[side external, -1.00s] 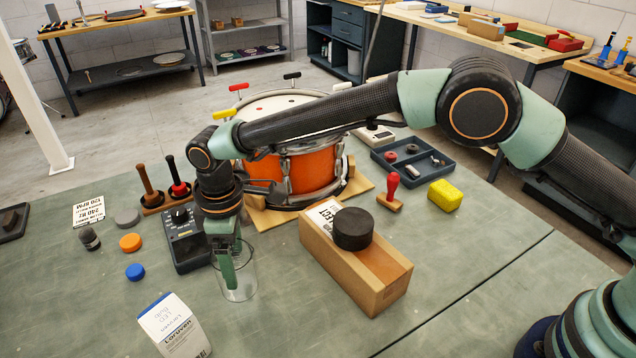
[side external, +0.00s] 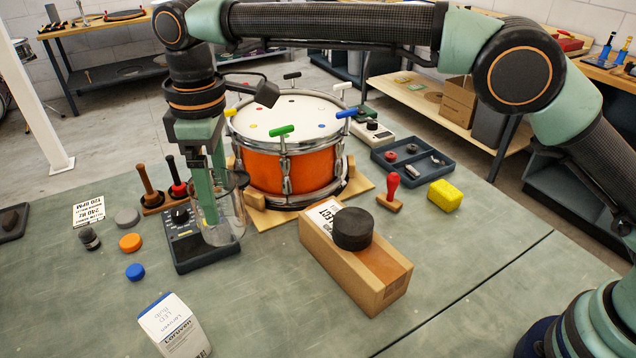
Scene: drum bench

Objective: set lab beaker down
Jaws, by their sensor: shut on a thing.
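The clear glass lab beaker (side external: 233,214) is upright in the side external view, left of the drum. My gripper (side external: 208,212) points straight down, its green fingers shut on the beaker's wall, one finger showing through the glass. In the picture the beaker overlaps the dark meter (side external: 192,258). It appears held above the bench, though the gap under its base is hard to judge. The far side of the grip is hidden.
The orange snare drum (side external: 290,165) stands close behind on the right. A white carton (side external: 172,325) is at the front left. The bench between carton and block is clear.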

